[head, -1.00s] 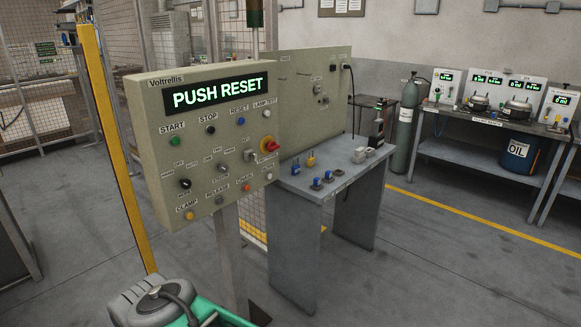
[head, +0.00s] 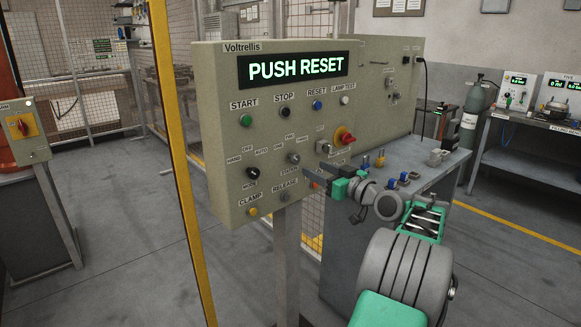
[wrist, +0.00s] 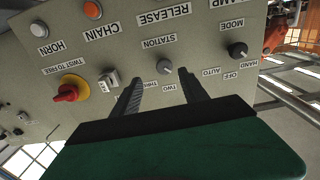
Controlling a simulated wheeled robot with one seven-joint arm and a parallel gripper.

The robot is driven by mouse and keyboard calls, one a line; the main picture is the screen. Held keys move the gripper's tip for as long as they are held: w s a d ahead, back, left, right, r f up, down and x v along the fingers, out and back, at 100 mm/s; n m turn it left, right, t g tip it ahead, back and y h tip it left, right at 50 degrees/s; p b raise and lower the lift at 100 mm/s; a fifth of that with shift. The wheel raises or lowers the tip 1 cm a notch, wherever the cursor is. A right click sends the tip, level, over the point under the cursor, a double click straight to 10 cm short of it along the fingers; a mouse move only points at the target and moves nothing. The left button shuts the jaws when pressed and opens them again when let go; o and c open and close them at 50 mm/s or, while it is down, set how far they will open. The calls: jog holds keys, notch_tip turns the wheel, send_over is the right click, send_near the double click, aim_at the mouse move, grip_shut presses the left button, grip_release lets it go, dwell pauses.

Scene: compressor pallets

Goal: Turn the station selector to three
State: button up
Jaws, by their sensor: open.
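The station selector (head: 293,158) is a small grey knob in the lower middle of the beige control panel (head: 222,150). In the wrist view the selector (wrist: 165,67) stands just beyond my fingertips, near the STATION label, with TWO and THREE labels beside it. Its exact pointer setting is too small to tell. My gripper (head: 316,176) is in front of the panel, right of and below the knob in the head view. In the wrist view its dark fingers (wrist: 160,84) are apart, with the knob lying ahead between them and nothing held.
The panel display (head: 297,67) reads PUSH RESET. The black mode knob (head: 253,173) and the red emergency stop (head: 345,136) flank the selector. A grey-white switch (wrist: 108,80) sits close to one finger. A workbench (head: 340,240) stands behind my arm.

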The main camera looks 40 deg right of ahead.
aim_at(297, 160)
jog(key=w, duration=0.5)
jog(key=w+a+p, duration=0.1)
jog(key=w, duration=0.2)
jog(key=shift+r, duration=0.2)
jog(key=shift+c, duration=0.2)
